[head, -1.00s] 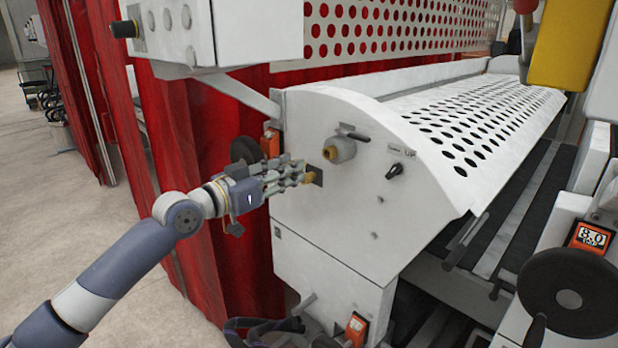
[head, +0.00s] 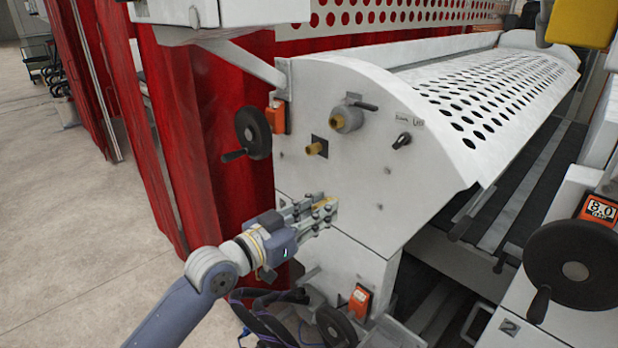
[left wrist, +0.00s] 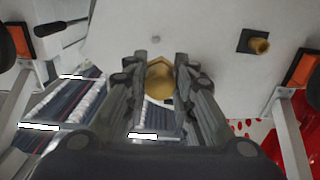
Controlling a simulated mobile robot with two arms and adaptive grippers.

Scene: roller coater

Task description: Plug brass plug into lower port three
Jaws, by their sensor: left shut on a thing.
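My left gripper (head: 322,212) is in front of the lower part of the white machine end panel (head: 290,190). In the head view the fingers mostly hide the plug. A brass fitting (head: 316,148) sticks out of a dark square plate above the gripper; it also shows in the left wrist view (left wrist: 258,44). I cannot make out a port labelled lower three. My right gripper is not in view.
A black handwheel (head: 253,132) and an orange counter (head: 277,118) stand left of the panel. A grey knob with a lever (head: 347,117) sits above the fitting. Red curtain (head: 220,150) hangs behind.

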